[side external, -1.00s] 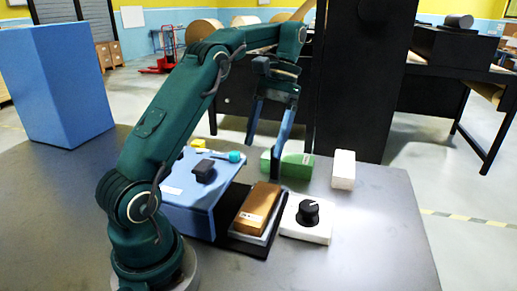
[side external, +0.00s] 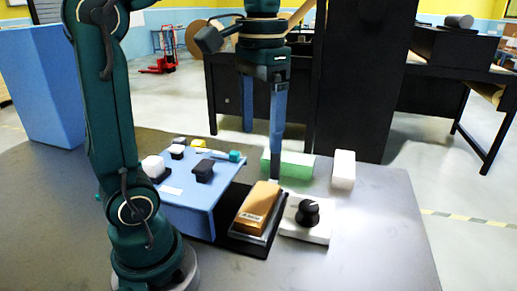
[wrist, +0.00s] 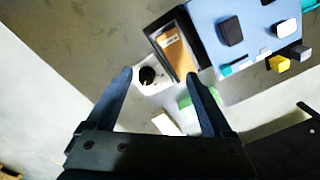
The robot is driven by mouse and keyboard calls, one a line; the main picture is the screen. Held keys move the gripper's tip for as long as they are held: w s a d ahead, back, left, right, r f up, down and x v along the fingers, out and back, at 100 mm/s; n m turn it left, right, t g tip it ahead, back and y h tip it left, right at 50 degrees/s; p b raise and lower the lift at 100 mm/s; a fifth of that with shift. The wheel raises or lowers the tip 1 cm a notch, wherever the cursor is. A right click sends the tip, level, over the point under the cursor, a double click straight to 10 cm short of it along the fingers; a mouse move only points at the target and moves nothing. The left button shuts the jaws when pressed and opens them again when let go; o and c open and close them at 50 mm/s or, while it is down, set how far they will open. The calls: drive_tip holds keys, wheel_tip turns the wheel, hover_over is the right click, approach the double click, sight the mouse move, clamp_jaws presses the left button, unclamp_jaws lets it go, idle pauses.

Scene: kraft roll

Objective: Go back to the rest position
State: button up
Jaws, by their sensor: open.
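My gripper (side external: 262,155) hangs above the table in the side view, its two blue fingers pointing down and spread apart with nothing between them. The fingers also show open in the wrist view (wrist: 160,82). Below them, an orange-brown block (side external: 256,205) lies on a dark tray (side external: 240,243). In the side view one fingertip overlaps the block's far end, but I cannot tell the height of the gap.
A blue box (side external: 205,219) with several small blocks stands left of the tray. A white base with a black knob (side external: 308,213), a green block (side external: 296,165) and a white block (side external: 343,170) are to the right. A tall black cabinet (side external: 365,90) stands behind.

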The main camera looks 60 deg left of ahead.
drive_tip(key=s+d+f+m+t, duration=0.1)
drive_tip(key=s+d+f+t, duration=0.3)
drive_tip(key=f, duration=0.4)
drive_tip(key=shift+s+d+t, duration=0.3)
drive_tip(key=shift+s+t, duration=0.25)
drive_tip(key=shift+t, duration=0.15)
